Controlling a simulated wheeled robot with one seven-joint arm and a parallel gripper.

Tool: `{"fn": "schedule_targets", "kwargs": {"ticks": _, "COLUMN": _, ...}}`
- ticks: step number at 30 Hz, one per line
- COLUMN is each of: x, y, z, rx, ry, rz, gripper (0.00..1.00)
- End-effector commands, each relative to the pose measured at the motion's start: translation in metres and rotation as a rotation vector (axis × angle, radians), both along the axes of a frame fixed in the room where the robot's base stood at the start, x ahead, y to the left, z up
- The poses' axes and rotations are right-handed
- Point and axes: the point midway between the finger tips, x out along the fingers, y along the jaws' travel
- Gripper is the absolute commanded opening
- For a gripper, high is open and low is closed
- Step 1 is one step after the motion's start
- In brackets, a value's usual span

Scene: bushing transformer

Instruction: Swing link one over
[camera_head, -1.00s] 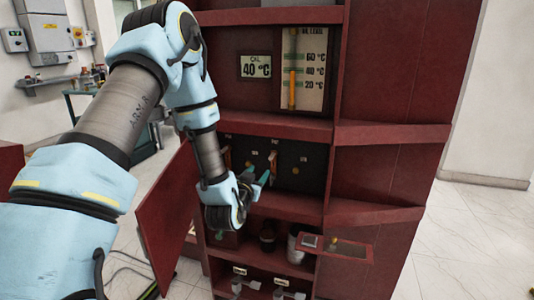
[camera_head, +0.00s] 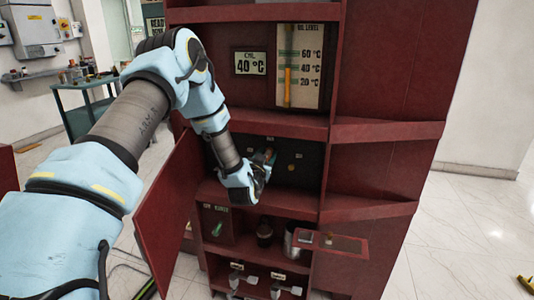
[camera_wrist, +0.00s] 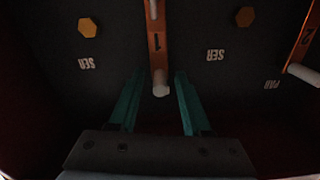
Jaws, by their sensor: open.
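Link one is an orange bar (camera_wrist: 157,50) marked "1" on the dark panel, seen at the top middle of the wrist view. A pale peg (camera_wrist: 161,90) stands out at its near end. My gripper (camera_wrist: 158,78) is open, with one teal finger on each side of the peg. I cannot tell whether either finger touches it. In the head view my gripper (camera_head: 267,160) is inside the dark panel's compartment and hides most of the link. A second orange bar (camera_wrist: 305,40), marked "2", with a pale peg, is at the right of the wrist view.
Brass hex bolts (camera_wrist: 87,27) sit left and right of link one, near "SER" labels. The red cabinet (camera_head: 380,170) has shelves above and below the panel, and an open door (camera_head: 168,205) at the left. A flap (camera_head: 330,243) juts out lower right.

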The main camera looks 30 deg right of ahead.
Motion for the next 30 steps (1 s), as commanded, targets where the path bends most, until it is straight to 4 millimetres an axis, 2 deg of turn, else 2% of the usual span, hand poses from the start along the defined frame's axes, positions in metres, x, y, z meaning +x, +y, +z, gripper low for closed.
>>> {"fn": "schedule_targets", "kwargs": {"ticks": 8, "x": 0.0011, "y": -0.0012, "z": -0.0004, "rx": 0.0, "ry": 0.0, "rz": -0.001, "gripper": 0.48}}
{"fn": "schedule_targets", "kwargs": {"ticks": 21, "x": 0.0009, "y": -0.0011, "z": -0.0002, "rx": 0.0, "ry": 0.0, "rz": 0.0, "gripper": 0.0}}
{"fn": "schedule_targets", "kwargs": {"ticks": 30, "x": 0.0011, "y": -0.0008, "z": -0.0003, "rx": 0.0, "ry": 0.0, "rz": 0.0, "gripper": 0.0}}
